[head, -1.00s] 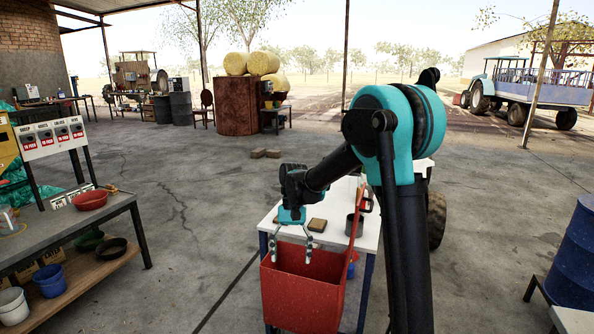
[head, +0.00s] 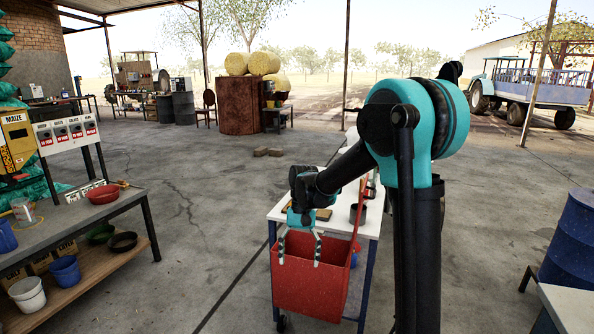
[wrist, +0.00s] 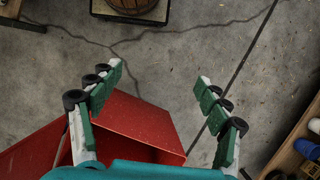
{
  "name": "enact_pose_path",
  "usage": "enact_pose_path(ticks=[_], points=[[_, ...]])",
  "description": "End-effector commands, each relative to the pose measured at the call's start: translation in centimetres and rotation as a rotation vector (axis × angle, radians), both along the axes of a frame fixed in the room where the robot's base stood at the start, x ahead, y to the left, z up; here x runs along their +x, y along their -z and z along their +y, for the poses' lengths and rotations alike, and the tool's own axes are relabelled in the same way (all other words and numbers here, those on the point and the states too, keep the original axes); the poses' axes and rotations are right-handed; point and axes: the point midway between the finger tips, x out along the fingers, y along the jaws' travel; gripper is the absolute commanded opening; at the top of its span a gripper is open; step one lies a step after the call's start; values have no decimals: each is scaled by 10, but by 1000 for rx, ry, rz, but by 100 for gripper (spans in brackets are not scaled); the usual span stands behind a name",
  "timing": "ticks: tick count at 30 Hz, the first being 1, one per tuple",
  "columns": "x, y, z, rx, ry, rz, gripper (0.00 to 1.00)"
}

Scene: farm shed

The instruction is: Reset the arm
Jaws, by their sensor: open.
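My gripper (head: 300,263) hangs fingers-down at the end of my arm, over a red open-topped bin (head: 307,290) in the head view. Its fingers are apart, with nothing between them. In the wrist view my gripper (wrist: 160,77) shows two green-padded fingers spread wide over bare concrete. The red bin (wrist: 140,125) shows there behind and below the left finger. I cannot tell whether a finger touches the bin.
A white table (head: 340,212) with a dark cup (head: 358,214) and a brown block (head: 323,215) stands behind the bin. A workbench (head: 75,221) with a red bowl (head: 104,194) is at left. A blue barrel (head: 572,240) stands at right. Open floor lies between.

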Motion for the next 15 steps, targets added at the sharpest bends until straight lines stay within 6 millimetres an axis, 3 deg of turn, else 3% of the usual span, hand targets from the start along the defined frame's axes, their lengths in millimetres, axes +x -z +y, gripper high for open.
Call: enact_pose_path(ticks=[8, 15], points=[[-19, 5, -36, 25, 5, -106, 77], [-55, 17, -88, 37, 0, -279, 77]])
